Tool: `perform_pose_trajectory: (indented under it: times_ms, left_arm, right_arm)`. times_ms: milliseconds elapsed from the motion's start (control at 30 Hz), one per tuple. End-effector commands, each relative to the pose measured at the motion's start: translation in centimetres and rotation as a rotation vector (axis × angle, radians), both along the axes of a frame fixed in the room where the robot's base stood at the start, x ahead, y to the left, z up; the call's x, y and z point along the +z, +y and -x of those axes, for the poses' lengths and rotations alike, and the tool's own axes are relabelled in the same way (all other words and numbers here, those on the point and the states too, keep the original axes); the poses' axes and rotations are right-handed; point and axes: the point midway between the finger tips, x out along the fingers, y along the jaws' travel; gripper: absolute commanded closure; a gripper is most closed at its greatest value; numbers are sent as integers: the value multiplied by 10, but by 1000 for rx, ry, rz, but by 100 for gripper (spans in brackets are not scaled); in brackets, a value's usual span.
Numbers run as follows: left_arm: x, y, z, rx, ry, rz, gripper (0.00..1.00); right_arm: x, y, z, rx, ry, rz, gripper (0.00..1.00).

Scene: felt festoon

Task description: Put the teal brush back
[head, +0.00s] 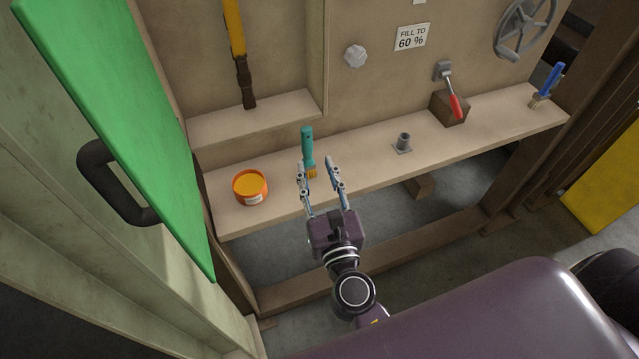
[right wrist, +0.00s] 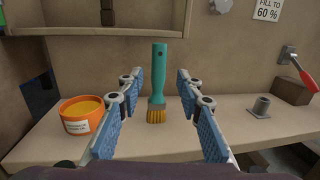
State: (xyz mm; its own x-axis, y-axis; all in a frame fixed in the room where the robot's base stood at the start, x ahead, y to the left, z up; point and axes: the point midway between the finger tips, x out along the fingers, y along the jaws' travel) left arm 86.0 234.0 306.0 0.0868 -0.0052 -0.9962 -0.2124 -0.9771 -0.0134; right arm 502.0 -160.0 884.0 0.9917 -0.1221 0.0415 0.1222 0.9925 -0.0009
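The teal brush (head: 307,147) stands upright, bristles down, on the wooden shelf (head: 365,155). In the right wrist view the brush (right wrist: 159,77) shows its teal handle and yellow bristles, framed between the two fingers. My right gripper (head: 319,172) is open and empty, reaching over the shelf's front edge toward the brush, with no finger visibly touching it. In the right wrist view the gripper (right wrist: 160,98) has both blue-padded fingers spread wide. A grey socket on a square base (head: 403,143) stands on the shelf to the right of the brush. My left gripper is out of view.
An orange tub with yellow contents (head: 251,188) stands left of the brush. A red-handled lever (head: 455,104) on a block, and a blue brush (head: 547,84), are at the right.

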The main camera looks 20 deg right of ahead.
Motion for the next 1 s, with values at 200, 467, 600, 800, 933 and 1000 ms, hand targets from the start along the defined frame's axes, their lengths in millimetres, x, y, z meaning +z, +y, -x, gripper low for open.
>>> perform_pose_trajectory:
  times_ms: [200,467,600,800,933,1000]
  left_arm:
    - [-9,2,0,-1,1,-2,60]
    - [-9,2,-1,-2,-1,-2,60]
    - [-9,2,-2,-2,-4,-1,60]
    - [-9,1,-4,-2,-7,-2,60]
    - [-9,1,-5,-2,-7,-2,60]
    - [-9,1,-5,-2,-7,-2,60]
  right_arm:
    - [-2,3,23,1,0,-1,67]
    - [0,3,26,1,-1,-1,67]
    - [0,3,26,1,-1,-1,67]
    - [0,3,26,-2,-1,-6,67]
    - [-1,-16,28,-52,-5,-131,67]
    - [-3,-39,32,-118,-12,-297,67]
